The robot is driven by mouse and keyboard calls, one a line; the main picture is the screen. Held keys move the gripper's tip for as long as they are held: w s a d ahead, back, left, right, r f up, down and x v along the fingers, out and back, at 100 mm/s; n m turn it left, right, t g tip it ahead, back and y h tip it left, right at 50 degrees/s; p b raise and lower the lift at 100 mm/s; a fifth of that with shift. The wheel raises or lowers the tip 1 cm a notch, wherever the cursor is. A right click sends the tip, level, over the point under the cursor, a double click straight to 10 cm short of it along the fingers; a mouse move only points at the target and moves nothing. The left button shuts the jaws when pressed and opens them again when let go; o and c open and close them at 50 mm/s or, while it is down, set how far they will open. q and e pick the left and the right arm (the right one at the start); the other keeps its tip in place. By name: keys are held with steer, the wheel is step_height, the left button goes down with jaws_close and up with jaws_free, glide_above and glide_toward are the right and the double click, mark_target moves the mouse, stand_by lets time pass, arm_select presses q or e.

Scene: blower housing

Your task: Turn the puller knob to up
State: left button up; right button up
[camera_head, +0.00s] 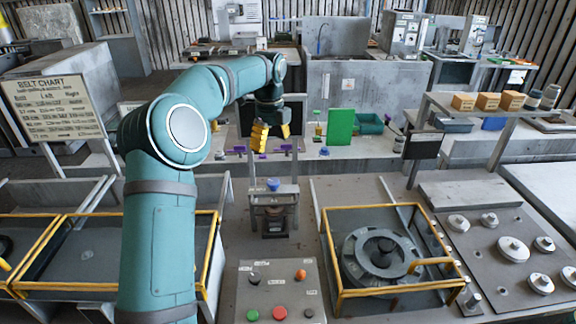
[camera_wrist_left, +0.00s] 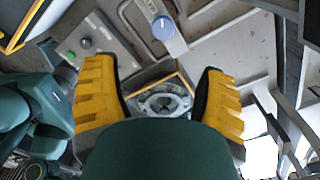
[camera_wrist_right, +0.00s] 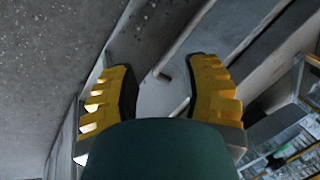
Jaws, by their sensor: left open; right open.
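A grey control panel (camera_head: 280,291) stands at the front centre. It carries a black knob (camera_head: 254,278), an orange knob (camera_head: 300,275) and green, red and dark buttons; I cannot read its labels or tell which part is the puller knob. Behind it stands a small press-like frame (camera_head: 274,210) with a blue knob (camera_head: 273,184) on top. A blue knob (camera_wrist_left: 163,28) also shows in the left wrist view, beyond the fingers. My left gripper (camera_head: 272,133) is open and empty above and behind the frame. My right gripper (camera_wrist_right: 162,72) is open and empty, out of the head view.
A round grey housing (camera_head: 384,254) sits inside a yellow-railed frame (camera_head: 338,292) right of the panel. A plate with several round discs (camera_head: 513,249) is at the far right. A green board (camera_head: 340,127) stands on the back bench. A belt chart (camera_head: 54,107) is at the left.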

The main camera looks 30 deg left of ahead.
mark_target(273, 181)
arm_select(q)
steer(key=f+b, duration=0.1)
steer(key=f, duration=1.2)
steer(key=shift+w+f+b, duration=0.2)
steer(key=shift+b, duration=0.15)
arm_select(e)
steer(key=shift+w+f, duration=0.3)
steer(key=shift+f, duration=0.55)
arm_select(q)
steer(key=c, duration=1.2)
